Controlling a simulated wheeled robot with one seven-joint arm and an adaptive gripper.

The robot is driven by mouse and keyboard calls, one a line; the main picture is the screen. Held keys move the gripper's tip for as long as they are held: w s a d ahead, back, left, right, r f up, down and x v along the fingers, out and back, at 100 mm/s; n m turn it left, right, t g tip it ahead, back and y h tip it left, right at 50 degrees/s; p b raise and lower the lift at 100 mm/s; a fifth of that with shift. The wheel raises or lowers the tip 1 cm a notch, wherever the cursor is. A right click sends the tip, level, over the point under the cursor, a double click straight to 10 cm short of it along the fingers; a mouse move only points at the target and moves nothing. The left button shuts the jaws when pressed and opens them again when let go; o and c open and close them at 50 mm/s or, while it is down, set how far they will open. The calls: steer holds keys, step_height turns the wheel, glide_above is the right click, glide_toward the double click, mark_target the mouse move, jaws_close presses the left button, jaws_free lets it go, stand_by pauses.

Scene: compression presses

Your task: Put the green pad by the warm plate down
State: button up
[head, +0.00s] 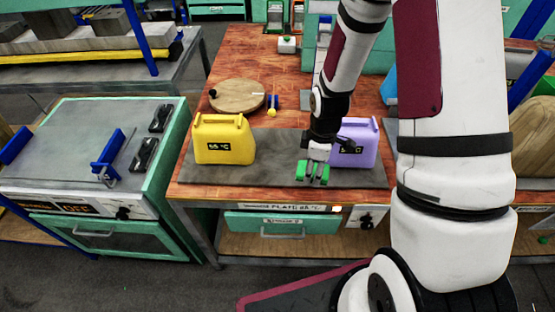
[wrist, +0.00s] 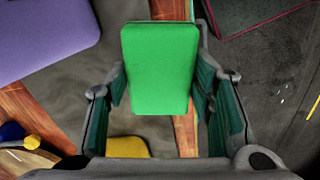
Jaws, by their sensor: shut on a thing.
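My gripper (head: 312,172) is above the front part of the grey plate (head: 276,150), in front of the purple jug (head: 357,142). In the wrist view the green pad (wrist: 159,68) is upright in the picture between my gripper's two teal-padded fingers (wrist: 160,98), which are shut on it. The grey plate (wrist: 112,50) shows beneath the pad, and the wooden front edge (wrist: 186,135) runs just under its right side. The pad looks raised; its exact height cannot be told.
A yellow jug (head: 224,140) with a temperature label stands on the plate's left. The purple jug stands close behind my gripper. A round wooden board (head: 237,95) lies farther back. A labelled drawer (head: 281,223) is under the bench. A separate grey-topped unit (head: 90,150) stands left.

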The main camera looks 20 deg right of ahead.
steer(key=shift+s+a+f+n, duration=0.25)
steer(key=shift+s+n, duration=0.15)
steer(key=shift+s, duration=0.1)
steer(key=shift+s+a+f+n, duration=0.1)
steer(key=shift+s+f+n, duration=0.1)
steer(key=shift+s+n, duration=0.25)
steer(key=shift+a, duration=0.15)
glide_above(283, 159)
steer(key=shift+s+d+f, duration=0.1)
steer(key=shift+s+f, duration=0.05)
steer(key=shift+f, duration=0.25)
steer(key=shift+s+d+f, duration=0.1)
steer(key=shift+s+f, duration=0.05)
steer(key=shift+f, duration=0.25)
steer(key=shift+w+a+f+p, duration=0.1)
steer(key=shift+w+f+p, duration=0.05)
steer(key=shift+f, duration=0.75)
steer(key=shift+w+f+p, duration=0.15)
steer(key=shift+f, duration=0.7)
steer(key=shift+f, duration=0.15)
steer(key=o, duration=1.3)
